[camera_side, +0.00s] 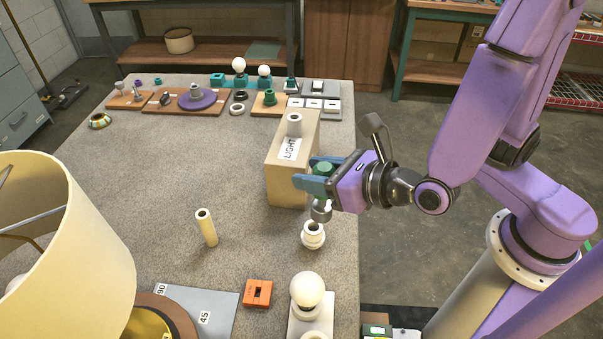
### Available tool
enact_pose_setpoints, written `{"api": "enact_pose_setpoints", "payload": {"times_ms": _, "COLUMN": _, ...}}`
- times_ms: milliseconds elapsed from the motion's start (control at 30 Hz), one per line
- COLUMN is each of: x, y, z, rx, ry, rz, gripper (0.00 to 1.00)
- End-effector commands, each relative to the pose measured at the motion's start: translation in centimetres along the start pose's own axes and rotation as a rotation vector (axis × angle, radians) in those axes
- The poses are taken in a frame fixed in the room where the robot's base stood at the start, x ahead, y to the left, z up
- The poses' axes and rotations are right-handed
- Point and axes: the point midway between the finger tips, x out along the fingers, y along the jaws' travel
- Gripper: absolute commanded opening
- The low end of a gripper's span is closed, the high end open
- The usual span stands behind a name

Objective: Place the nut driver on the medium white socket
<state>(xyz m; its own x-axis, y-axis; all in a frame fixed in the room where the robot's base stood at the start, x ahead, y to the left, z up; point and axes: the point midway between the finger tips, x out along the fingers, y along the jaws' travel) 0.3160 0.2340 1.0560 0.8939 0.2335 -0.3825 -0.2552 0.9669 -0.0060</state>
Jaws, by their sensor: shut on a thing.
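My gripper (312,174) is shut on the nut driver (322,209). Its green handle shows between the blue fingers, and its grey metal end points down. A white socket (313,237) stands upright on the table just below the metal end. The driver's lower end appears a little above the socket's rim, slightly to its right; I cannot tell whether they touch. The fingers hide part of the driver.
An orange block (257,293) and a bulb (307,290) on a white base are in front. A large lampshade (80,250) fills the lower left. Boards with parts line the back. The middle left table is clear.

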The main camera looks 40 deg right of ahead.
Motion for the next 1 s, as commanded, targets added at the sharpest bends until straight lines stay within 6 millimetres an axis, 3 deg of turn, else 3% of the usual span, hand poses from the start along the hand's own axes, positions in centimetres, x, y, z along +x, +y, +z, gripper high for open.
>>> {"api": "enact_pose_setpoints", "payload": {"times_ms": 400, "x": 1.3, "y": -1.0, "z": 2.6, "rx": -0.015, "ry": -0.001, "rz": 0.049, "gripper": 0.07}}
{"api": "enact_pose_setpoints", "payload": {"times_ms": 1000, "x": 3.1, "y": -0.9, "z": -1.8, "rx": -0.021, "ry": 0.001, "rz": 0.052, "gripper": 0.07}}
